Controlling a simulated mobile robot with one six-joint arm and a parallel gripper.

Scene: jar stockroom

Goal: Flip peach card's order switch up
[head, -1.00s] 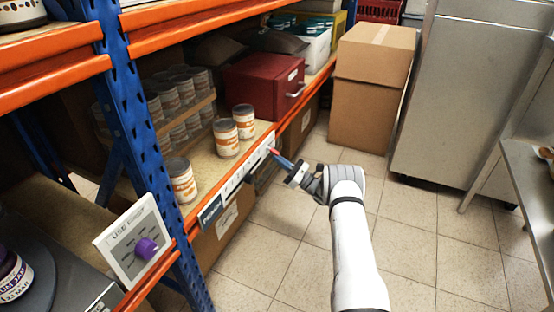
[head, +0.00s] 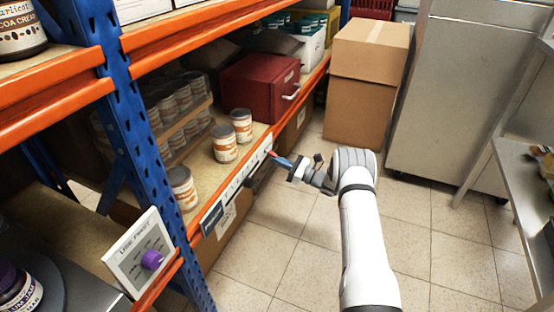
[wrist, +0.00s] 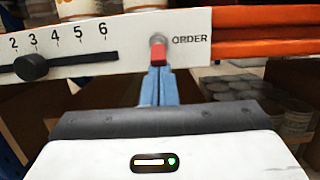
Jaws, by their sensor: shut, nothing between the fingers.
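The order switch (wrist: 157,50) is a lever with a red tip below a grey pivot, beside the word ORDER on a white strip (wrist: 120,48) in the wrist view. Its red tip hangs down. In the head view the switch (head: 269,153) sits near the far end of the strip on the shelf edge. My gripper (wrist: 158,72) has its blue fingers shut and empty, right under the red tip; I cannot tell whether they touch it. The gripper also shows in the head view (head: 276,157). I cannot make out a peach card.
The strip has a black slider knob (wrist: 31,67) near 3. Orange-labelled jars (head: 224,143) stand on the shelf above. A white panel with a purple knob (head: 152,260) is at the near left. A cardboard box (head: 365,85) stands beyond. The floor beside the rack is clear.

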